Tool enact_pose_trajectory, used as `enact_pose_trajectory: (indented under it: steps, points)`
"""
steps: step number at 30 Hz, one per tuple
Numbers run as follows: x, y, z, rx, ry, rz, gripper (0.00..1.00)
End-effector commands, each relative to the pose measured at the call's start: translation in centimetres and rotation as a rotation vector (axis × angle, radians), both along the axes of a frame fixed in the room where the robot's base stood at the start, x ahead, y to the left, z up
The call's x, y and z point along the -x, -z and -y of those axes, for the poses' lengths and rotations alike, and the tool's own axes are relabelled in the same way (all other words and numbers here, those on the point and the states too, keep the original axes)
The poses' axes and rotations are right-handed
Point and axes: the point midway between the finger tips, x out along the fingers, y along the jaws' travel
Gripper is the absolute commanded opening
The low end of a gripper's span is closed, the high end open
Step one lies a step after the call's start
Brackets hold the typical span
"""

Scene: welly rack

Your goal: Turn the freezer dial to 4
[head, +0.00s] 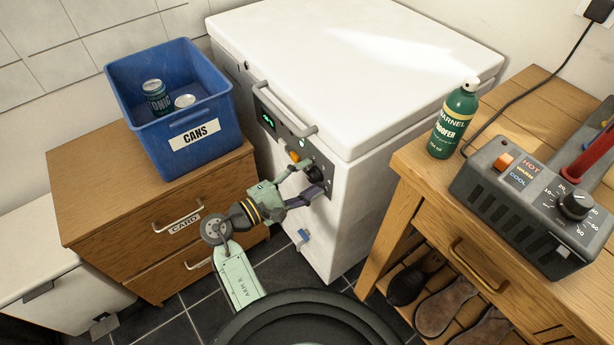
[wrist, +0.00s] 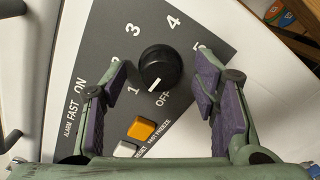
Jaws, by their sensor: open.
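The freezer dial (wrist: 161,68) is a round black knob on a dark grey panel (wrist: 205,25), with numbers 1 to 5 and OFF printed around it. Its white mark points down and slightly left in the wrist view, between OFF and 1 and closer to OFF. The 4 is above the knob. My gripper (wrist: 160,78) is open, with one purple-padded finger on each side of the knob and gaps between. In the head view my gripper (head: 302,180) is at the front of the white freezer (head: 350,75), at the dial (head: 315,173).
An orange button (wrist: 142,128) and a pale button (wrist: 126,149) sit just below the dial. The freezer's handle (head: 284,108) juts out above. A drawer unit (head: 95,185) with a blue cans box (head: 215,95) stands left; a wooden bench (head: 420,170) stands right.

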Motion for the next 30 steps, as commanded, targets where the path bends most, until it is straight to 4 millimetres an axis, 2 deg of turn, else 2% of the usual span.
enact_pose_trajectory:
  steps: [8,30]
  points:
    - [-0.11,0.04,0.13,0.0,-0.001,0.0,0.55]
    - [-0.08,0.03,0.13,0.0,0.0,0.0,0.06]
